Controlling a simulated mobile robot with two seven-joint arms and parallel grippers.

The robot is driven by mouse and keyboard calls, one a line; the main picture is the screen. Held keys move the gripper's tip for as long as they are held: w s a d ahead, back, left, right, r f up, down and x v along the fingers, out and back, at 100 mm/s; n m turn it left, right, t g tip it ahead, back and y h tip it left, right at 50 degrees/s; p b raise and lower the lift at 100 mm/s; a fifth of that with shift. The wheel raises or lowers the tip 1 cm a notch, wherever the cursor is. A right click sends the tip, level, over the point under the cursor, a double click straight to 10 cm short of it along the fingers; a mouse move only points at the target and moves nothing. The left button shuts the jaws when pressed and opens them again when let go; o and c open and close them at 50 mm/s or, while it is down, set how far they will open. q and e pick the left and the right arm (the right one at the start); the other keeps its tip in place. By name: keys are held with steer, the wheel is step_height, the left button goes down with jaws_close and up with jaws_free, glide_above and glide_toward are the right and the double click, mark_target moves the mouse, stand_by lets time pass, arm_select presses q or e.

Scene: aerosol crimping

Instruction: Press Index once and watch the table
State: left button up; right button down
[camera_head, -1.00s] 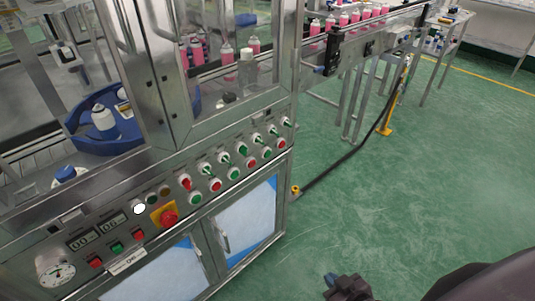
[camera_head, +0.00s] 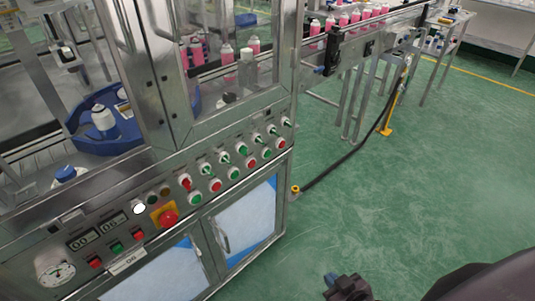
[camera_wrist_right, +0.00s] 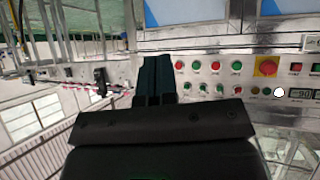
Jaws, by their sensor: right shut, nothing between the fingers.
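The control panel (camera_head: 150,222) runs along the front of the steel machine, with red and green buttons, selector switches, a gauge and a red emergency stop (camera_head: 168,217). I cannot read which button is Index. The blue rotary table (camera_head: 82,128) shows behind the machine's window, with white cans (camera_head: 103,120) in its pockets. My right gripper (camera_head: 331,280) is at the bottom edge of the head view, over the floor and apart from the panel. In the right wrist view its fingers (camera_wrist_right: 154,80) are together and empty, with the panel's buttons (camera_wrist_right: 208,66) beyond. My left gripper is not in view.
A conveyor with pink cans (camera_head: 345,18) leaves the machine at the upper right. A black cable (camera_head: 345,158) runs over the green floor to a yellow post foot (camera_head: 385,130).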

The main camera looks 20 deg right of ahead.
mark_target(267, 154)
arm_select(q)
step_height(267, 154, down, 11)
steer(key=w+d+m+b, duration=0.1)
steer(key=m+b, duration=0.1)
steer(key=b, duration=1.4)
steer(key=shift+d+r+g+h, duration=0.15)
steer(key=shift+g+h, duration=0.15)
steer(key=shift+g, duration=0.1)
arm_select(e)
steer(key=w+d+r+m+t+h, duration=0.2)
steer(key=w+m, duration=0.2)
steer(key=w, duration=0.6)
steer(key=w+d+r+m+t+h, duration=0.2)
steer(key=w+m, duration=0.3)
steer(key=w, duration=0.5)
steer(key=w+d+r+m+t+h, duration=0.1)
steer(key=w+m+h, duration=0.3)
steer(key=w, duration=0.7)
steer(key=shift+d+r+t, duration=0.4)
steer(key=shift+d+t, duration=0.15)
steer(key=shift+t, duration=0.35)
steer(key=shift+w, duration=0.15)
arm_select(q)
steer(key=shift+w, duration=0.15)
arm_select(e)
steer(key=w+a, duration=0.3)
steer(key=w, duration=0.5)
